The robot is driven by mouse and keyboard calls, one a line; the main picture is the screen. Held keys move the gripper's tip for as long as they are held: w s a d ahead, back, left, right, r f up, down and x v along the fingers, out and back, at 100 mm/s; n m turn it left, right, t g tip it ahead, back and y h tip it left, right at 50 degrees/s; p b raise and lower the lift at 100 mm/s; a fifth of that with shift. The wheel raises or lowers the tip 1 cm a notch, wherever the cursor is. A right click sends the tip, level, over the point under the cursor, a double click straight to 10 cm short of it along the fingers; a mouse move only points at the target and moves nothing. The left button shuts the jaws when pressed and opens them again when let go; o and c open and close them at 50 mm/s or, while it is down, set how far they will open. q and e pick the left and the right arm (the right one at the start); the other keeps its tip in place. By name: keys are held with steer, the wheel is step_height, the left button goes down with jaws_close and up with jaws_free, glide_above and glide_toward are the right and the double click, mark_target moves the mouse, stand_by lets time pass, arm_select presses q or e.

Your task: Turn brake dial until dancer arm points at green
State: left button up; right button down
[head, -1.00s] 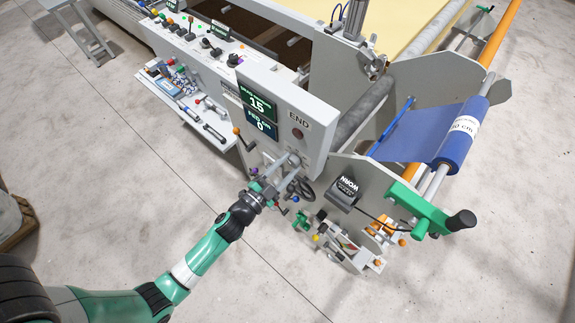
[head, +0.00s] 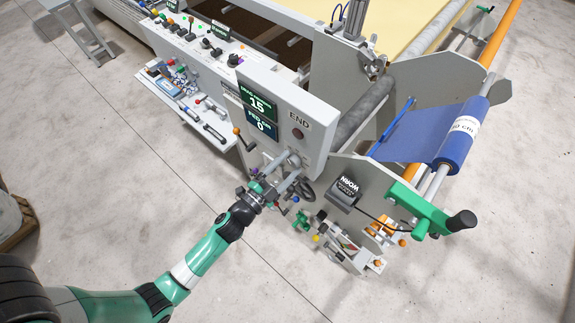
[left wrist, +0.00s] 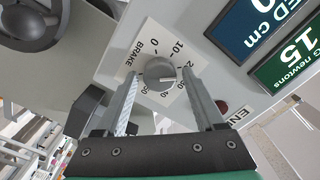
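The grey round brake dial (left wrist: 160,72) sits on a white scale plate (left wrist: 146,38) marked BRAKE with numbers around it. It also shows on the panel's lower edge in the head view (head: 295,160). My left gripper (left wrist: 161,76) is open, with one finger on each side of the dial and narrow gaps between. In the head view my left gripper (head: 284,172) reaches up to the panel and partly covers the dial's surroundings. I cannot make out the dancer arm's pointing direction; a small plate with coloured marks (head: 345,243) stands low on the machine. My right gripper is out of view.
The panel screens read 15 newtons (head: 257,103) and feed 0 cm (head: 261,126). A black handwheel (left wrist: 30,25) is close beside the dial. Floor in front is clear.

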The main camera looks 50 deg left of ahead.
arm_select(q)
steer(key=shift+o, duration=0.4)
steer(key=shift+s, duration=0.35)
steer(key=s+d, duration=0.1)
steer(key=s, duration=1)
steer(key=shift+d+b, duration=0.3)
steer(key=shift+w, duration=0.1)
